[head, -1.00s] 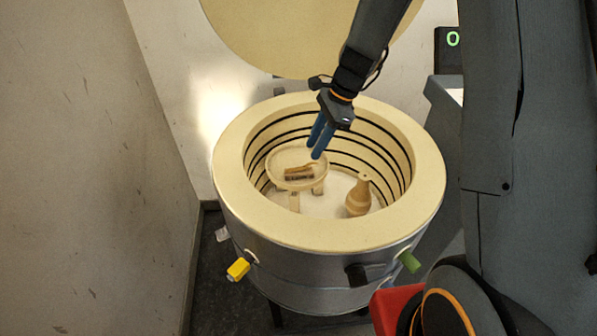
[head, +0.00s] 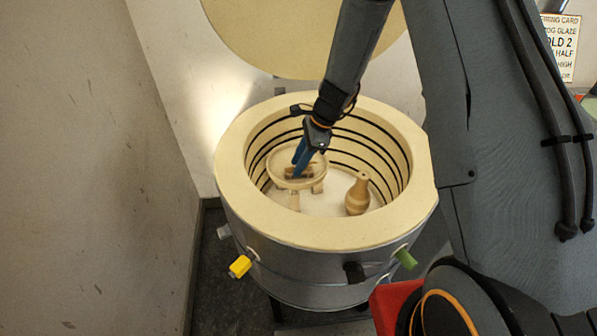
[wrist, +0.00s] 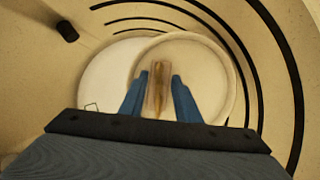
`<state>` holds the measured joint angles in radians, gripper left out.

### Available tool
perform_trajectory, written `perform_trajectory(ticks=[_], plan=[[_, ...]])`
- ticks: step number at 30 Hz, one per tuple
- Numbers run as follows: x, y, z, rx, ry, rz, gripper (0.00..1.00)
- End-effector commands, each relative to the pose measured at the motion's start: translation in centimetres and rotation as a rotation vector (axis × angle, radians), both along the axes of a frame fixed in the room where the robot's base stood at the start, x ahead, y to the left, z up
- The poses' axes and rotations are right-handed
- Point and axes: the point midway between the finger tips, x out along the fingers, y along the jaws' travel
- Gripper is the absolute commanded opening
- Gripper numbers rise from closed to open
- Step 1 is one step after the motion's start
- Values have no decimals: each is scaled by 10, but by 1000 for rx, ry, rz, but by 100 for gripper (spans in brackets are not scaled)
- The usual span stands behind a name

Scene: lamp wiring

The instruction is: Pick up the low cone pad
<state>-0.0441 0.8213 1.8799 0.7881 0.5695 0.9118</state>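The cone pad (head: 307,171) is a small brown piece on the raised round shelf (head: 318,181) inside the kiln. In the wrist view the pad (wrist: 158,88) lies lengthwise between my two blue fingers. My gripper (head: 298,172) reaches down into the kiln, its fingertips at the pad in the head view and hiding part of it. In the wrist view my gripper (wrist: 160,97) is open, one finger on each side of the pad with gaps. I cannot tell how far the tips are above the shelf.
The kiln's thick cream rim (head: 232,190) and grooved wall surround my arm. A brown bottle-shaped vase (head: 359,194) stands on the kiln floor right of the shelf. A dark stub (wrist: 67,31) shows in the wrist view. The open lid (head: 270,45) is behind.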

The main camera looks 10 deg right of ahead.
Motion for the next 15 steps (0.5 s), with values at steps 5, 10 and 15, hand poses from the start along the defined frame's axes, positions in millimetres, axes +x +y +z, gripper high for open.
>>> perform_trajectory(ticks=[5, 10, 15], plan=[[0, 0, 0, 0, 0, 0, 25], [0, 0, 1, 0, -1, 0, 2], [0, 0, 1, 0, -1, 0, 2]])
